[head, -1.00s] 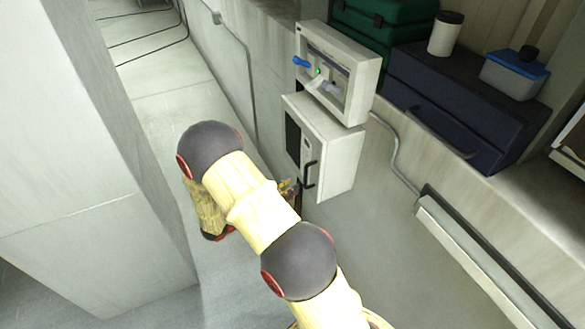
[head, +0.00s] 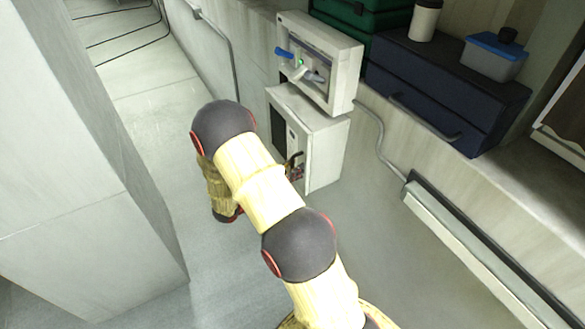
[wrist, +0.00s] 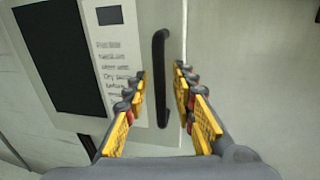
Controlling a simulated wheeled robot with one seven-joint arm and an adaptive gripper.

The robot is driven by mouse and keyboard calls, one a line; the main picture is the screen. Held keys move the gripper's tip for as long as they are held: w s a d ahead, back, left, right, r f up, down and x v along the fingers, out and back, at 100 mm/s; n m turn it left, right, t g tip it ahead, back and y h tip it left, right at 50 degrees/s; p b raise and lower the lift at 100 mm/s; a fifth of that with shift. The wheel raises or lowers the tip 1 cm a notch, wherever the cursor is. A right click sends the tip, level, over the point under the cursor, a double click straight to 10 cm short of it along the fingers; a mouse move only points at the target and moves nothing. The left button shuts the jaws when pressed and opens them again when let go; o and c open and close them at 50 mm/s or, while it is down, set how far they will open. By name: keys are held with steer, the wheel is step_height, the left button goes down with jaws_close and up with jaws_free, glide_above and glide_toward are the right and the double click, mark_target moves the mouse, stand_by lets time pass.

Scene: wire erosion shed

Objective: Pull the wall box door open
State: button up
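The lower wall box (head: 325,150) is a pale box on the wall with a dark window and a black bar handle on its front door. The door (wrist: 130,25) looks shut, with printed text and a large dark panel (wrist: 62,55) in the wrist view. The black handle (wrist: 161,80) stands upright there. My gripper (wrist: 160,70) is open, with its yellow fingers on either side of the handle in the picture. I cannot tell whether they touch it. In the head view my arm partly hides the door and my gripper (head: 296,170).
Another pale box (head: 335,62) with a blue lever and a green light is just above. A dark blue chest (head: 430,85), a green case and a lidded tub (head: 495,57) are on the shelf at right. A large pale block (head: 80,170) stands at left.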

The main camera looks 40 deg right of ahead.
steer(key=shift+c, duration=0.6)
jaws_close()
